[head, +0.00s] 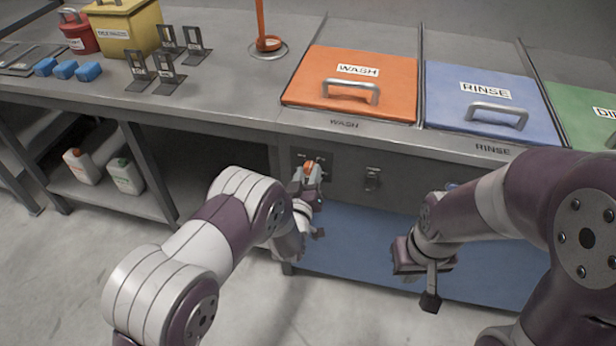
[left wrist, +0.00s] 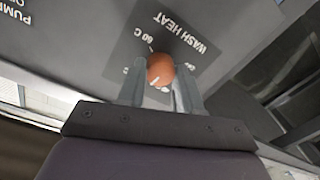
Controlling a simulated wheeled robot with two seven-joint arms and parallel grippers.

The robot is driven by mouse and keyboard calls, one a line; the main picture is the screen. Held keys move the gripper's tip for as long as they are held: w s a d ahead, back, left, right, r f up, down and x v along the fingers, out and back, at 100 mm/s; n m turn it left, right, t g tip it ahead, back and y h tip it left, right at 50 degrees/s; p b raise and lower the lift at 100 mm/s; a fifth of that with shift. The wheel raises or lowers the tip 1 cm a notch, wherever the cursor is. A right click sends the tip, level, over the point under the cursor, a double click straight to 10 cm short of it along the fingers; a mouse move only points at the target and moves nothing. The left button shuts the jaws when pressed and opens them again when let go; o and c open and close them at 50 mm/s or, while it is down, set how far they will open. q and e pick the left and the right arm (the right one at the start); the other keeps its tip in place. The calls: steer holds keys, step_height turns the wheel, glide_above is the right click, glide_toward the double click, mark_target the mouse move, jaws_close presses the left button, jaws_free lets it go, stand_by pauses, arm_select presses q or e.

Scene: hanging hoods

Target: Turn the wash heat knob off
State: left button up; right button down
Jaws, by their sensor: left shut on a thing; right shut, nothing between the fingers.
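The wash heat knob is a small orange round knob (left wrist: 160,69) on a dark plate lettered WASH HEAT, with a 60 C mark, in the left wrist view. In the head view the orange knob (head: 308,167) shows at the top of my left gripper (head: 312,177), on the panel below the WASH lid. My left gripper (left wrist: 163,85) is shut on the knob, one finger on each side. A pale mark shows on the knob's lower part; the lettering near it is partly hidden by the fingers. My right gripper (head: 428,285) is shut and empty, apart from the panel.
Above the panel are an orange WASH lid (head: 350,105), a blue RINSE lid (head: 480,85) and a green lid (head: 590,115). A latch (head: 372,178) sits right of the knob. Blue blocks (head: 65,69) and metal brackets (head: 165,70) stand on the counter. Two jugs (head: 125,176) stand on the lower shelf.

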arm_select(q)
steer(key=n+b, duration=0.1)
steer(key=n, duration=0.5)
steer(key=shift+f, duration=0.1)
steer(key=n+b, duration=0.2)
steer(key=n, duration=0.4)
steer(key=shift+a+g, duration=0.1)
steer(key=shift+g, duration=0.2)
steer(key=n+h+b, duration=0.1)
steer(key=n+b, duration=0.1)
steer(key=n, duration=0.4)
steer(key=n+b, duration=0.1)
steer(key=n, duration=0.2)
steer(key=shift+a+f+n, duration=0.1)
steer(key=shift+n, duration=0.2)
steer(key=shift+n+b, duration=0.65)
steer(key=shift+n, duration=0.95)
steer(key=o, duration=1)
steer(key=shift+o, duration=0.2)
